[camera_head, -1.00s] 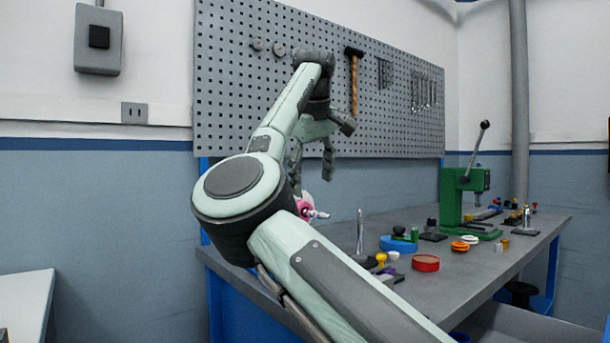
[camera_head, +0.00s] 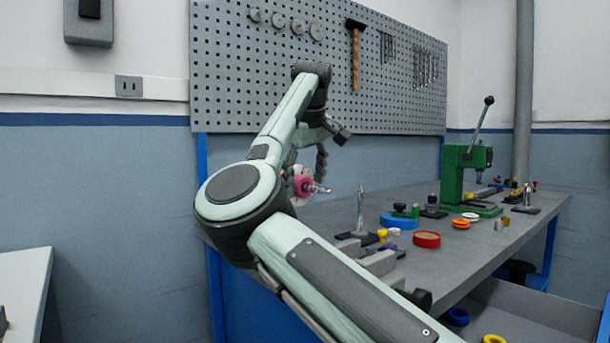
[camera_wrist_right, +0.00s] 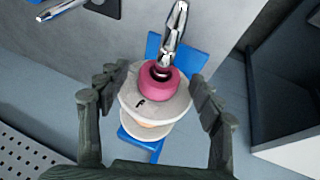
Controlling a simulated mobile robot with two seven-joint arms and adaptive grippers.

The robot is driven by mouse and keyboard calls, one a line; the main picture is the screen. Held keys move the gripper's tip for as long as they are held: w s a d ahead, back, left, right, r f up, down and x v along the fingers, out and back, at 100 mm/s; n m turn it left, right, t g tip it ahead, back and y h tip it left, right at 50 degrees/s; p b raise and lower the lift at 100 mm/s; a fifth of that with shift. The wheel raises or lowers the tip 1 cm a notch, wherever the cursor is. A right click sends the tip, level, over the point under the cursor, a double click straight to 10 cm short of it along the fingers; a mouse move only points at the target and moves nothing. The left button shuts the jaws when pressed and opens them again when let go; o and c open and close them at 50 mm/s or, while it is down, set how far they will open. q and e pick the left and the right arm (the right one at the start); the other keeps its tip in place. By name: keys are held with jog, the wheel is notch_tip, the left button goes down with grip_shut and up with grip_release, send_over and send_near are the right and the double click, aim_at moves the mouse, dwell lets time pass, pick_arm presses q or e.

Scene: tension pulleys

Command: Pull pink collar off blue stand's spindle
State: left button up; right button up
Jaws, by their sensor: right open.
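The pink collar (camera_wrist_right: 160,84) sits on a pale grey disc (camera_wrist_right: 140,108) around the shiny metal spindle (camera_wrist_right: 174,35) in the right wrist view. Parts of the blue stand (camera_wrist_right: 192,58) show behind and below the discs. The collar (camera_head: 304,186) also shows in the head view, with the spindle tip pointing right. My right gripper (camera_wrist_right: 156,88) is open, its dark fingers on either side of the discs and collar, holding nothing. The right gripper (camera_head: 325,152) is just above the collar in the head view, and my arm hides most of the stand there. My left gripper is out of view.
The grey workbench (camera_head: 465,250) has a green lever press (camera_head: 452,175), a red round dish (camera_head: 426,240), a blue ring (camera_head: 399,219) and an upright metal pin (camera_head: 360,212). A pegboard (camera_head: 235,90) stands behind. An open drawer (camera_head: 535,300) juts out in front.

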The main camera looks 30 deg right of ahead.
aim_at(316, 187)
jog(key=shift+c, duration=0.6)
jog(key=c, duration=1.1)
jog(key=shift+s, duration=0.1)
jog(key=shift+s, duration=0.1)
jog(key=shift+s+b, duration=0.3)
jog(key=shift+s+d+b, duration=0.15)
jog(key=shift+s+b, duration=0.4)
jog(key=shift+s, duration=0.65)
jog(key=shift+p, duration=0.45)
jog(key=shift+s, duration=0.15)
